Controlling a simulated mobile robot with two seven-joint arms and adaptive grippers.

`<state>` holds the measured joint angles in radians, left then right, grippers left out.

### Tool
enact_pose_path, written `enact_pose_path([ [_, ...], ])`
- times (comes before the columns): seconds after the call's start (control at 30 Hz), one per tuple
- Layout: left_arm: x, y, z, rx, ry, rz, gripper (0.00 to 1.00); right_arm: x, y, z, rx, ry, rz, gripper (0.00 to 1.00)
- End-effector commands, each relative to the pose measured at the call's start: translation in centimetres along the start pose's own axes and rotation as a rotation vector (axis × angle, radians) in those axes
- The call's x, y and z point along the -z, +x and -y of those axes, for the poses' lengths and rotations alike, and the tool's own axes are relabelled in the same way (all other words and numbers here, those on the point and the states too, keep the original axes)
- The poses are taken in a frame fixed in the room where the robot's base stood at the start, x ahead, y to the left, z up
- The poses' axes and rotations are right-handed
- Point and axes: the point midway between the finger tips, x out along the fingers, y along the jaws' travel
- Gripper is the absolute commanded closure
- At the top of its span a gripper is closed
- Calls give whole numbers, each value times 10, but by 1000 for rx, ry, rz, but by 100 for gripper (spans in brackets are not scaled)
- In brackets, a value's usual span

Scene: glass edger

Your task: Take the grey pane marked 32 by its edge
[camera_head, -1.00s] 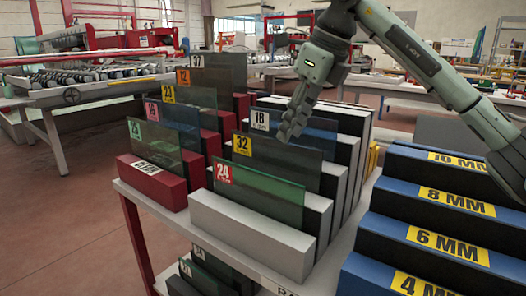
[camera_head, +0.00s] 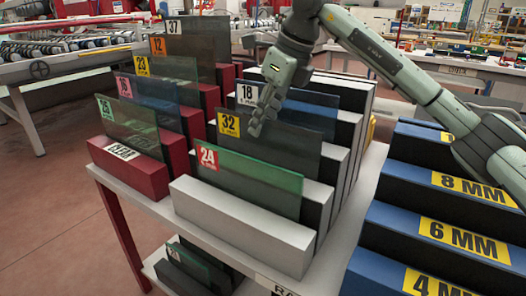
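The grey pane marked 32 (camera_head: 290,154) stands upright in the white rack (camera_head: 240,222), with its yellow label at its upper left corner. It is behind the green pane marked 24 (camera_head: 255,179), which hides its lower part, and in front of the pane marked 18 (camera_head: 305,116). My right gripper (camera_head: 256,130) reaches down from above, with its fingertips at the top edge of pane 32, near the label. I cannot tell whether the fingers touch the pane or how far apart they are. My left gripper is out of view.
A red rack (camera_head: 140,176) with panes marked 25, 16, 23, 12 and 37 stands to the left. Blue racks (camera_head: 400,245) with thickness labels stand at the right. More panes (camera_head: 185,265) sit on a lower shelf. The floor at left is clear.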

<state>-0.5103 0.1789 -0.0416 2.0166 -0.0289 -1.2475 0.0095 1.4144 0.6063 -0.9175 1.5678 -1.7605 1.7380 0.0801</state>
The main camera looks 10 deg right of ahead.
Motion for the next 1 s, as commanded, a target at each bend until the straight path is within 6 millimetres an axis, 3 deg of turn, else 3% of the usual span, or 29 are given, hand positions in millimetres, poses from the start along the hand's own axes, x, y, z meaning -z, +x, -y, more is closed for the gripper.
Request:
enact_pose_path([
  [0.27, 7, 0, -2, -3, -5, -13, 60, 0, 4, 0, 0, -1, 1, 72],
  [0.5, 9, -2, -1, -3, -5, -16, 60, 0, 3, 0, 0, 0, 1, 100],
  [1.0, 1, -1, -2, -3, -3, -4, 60, -1, 2, 0, 1, -1, 5, 100],
])
